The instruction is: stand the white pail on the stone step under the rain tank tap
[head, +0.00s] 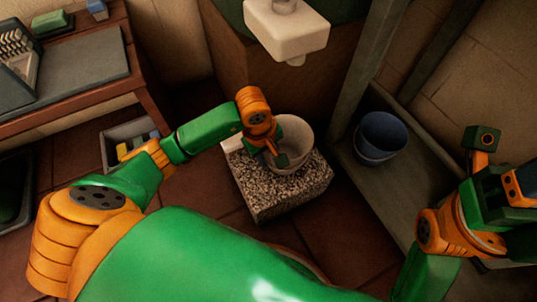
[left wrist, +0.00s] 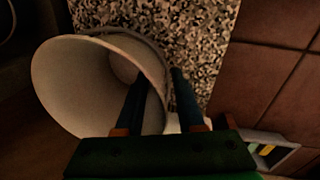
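The white pail (head: 297,133) stands upright on the speckled stone step (head: 290,192), below the pale tap block (head: 287,30) of the rain tank in the head view. My left gripper (head: 281,158) is at the pail's near rim. In the left wrist view the pail (left wrist: 75,85) fills the left side, with the step (left wrist: 185,35) beside it. One finger of my left gripper (left wrist: 162,80) reaches over the pail's inside, the other is outside. The fingers are apart with the wall between them. My right gripper (head: 503,165) is raised at the far right, its fingers unclear.
A blue pail (head: 382,135) stands in a grey trough on the right. A wooden bench (head: 110,85) with a green block (head: 50,21) and a rack is at the left. A grey crate (head: 113,135) with small items sits under it. Tiled floor surrounds the step's front.

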